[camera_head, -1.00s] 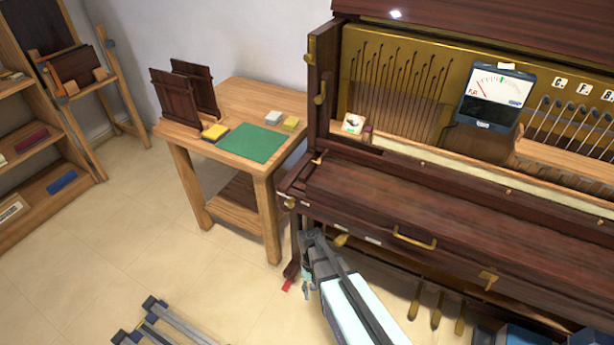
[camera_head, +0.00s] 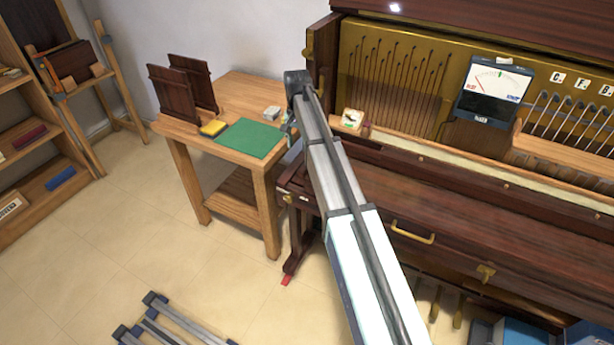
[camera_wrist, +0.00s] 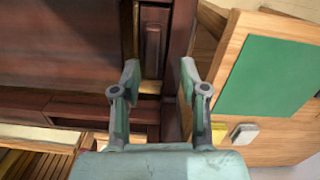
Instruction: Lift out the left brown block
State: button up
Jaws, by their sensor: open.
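In the wrist view, a narrow dark brown block (camera_wrist: 153,40) with a raised edge lies at the piano's left end, beside the side wall (camera_wrist: 181,45). I take it to be the left brown block. My gripper (camera_wrist: 158,72) is open and empty, with one finger on either side of the line to the block. The block is beyond the fingertips in the picture, and I cannot tell the height gap. In the head view my arm hides this end of the piano, and only a little of my gripper (camera_head: 289,126) shows.
A meter (camera_head: 494,90) rests on the piano.

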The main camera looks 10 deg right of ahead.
jog(key=w+d+r+m, duration=0.1)
jog(key=w+d+r, duration=0.1)
jog(key=d+r, duration=0.25)
jog(key=p, duration=0.2)
send_over(306, 172)
jog(key=w+d, duration=0.1)
jog(key=w, duration=0.2)
jog(key=shift+m, duration=0.3)
jog(key=f, duration=1.1)
jog(key=shift+w+d+f, duration=0.15)
jog(key=shift+w+f, duration=0.05)
jog(key=shift+f, duration=0.05)
jog(key=shift+a+f+p, duration=0.15)
jog(key=shift+f+p, duration=0.25)
jog(key=shift+f, duration=0.95)
jog(key=shift+a+f+p, duration=0.15)
jog(key=shift+f+p, duration=0.25)
jog(key=shift+f, duration=0.9)
grip_shut()
